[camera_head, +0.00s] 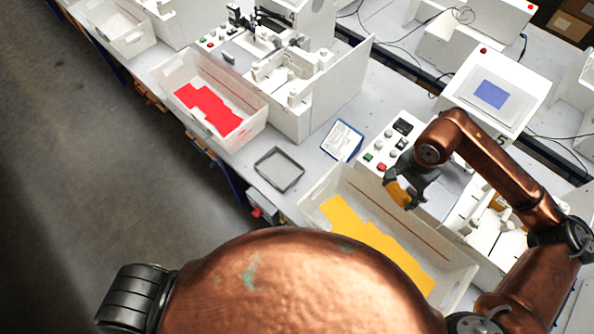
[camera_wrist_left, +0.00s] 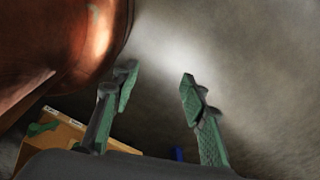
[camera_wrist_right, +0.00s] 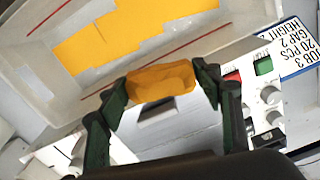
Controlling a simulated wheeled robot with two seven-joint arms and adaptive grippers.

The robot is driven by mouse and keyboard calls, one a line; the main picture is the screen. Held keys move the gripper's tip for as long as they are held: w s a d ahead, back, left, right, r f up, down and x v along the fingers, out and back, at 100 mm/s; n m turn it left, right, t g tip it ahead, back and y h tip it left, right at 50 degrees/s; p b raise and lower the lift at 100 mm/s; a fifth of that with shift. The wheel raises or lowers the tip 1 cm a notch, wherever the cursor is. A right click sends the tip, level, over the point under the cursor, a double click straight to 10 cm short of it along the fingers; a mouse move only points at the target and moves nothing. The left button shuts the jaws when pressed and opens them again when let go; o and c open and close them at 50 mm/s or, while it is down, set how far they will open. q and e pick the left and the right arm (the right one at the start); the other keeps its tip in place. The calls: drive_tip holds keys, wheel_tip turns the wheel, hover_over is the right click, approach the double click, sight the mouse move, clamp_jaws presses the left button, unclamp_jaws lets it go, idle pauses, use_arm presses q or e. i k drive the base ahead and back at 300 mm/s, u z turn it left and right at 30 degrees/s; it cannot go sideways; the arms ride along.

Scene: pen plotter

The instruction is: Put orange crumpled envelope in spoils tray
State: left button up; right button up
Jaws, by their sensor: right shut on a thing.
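The orange crumpled envelope (camera_head: 401,196) is held between the fingertips of my right gripper (camera_head: 398,188), above the right side of the large bin of flat orange envelopes. In the right wrist view the envelope (camera_wrist_right: 162,82) spans the gap between both green fingers. A small shallow grey tray (camera_head: 279,170), which looks like the spoils tray, lies empty on the bench, left of my right gripper. My left gripper (camera_wrist_left: 158,78) is open and empty over the floor in the left wrist view.
The clear bin (camera_head: 322,183) with flat orange envelopes stands before the plotter. A control panel (camera_head: 395,140) and a job card (camera_head: 342,141) stand behind it. Another bin (camera_head: 258,110) holds red sheets. Bare bench surrounds the grey tray.

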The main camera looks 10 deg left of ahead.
sight(280, 170)
drive_tip(key=z, duration=0.05)
drive_tip(key=k, duration=1.15)
drive_tip(key=u, duration=1.3)
drive_tip(key=i, duration=1.7)
drive_tip(key=z, duration=0.65)
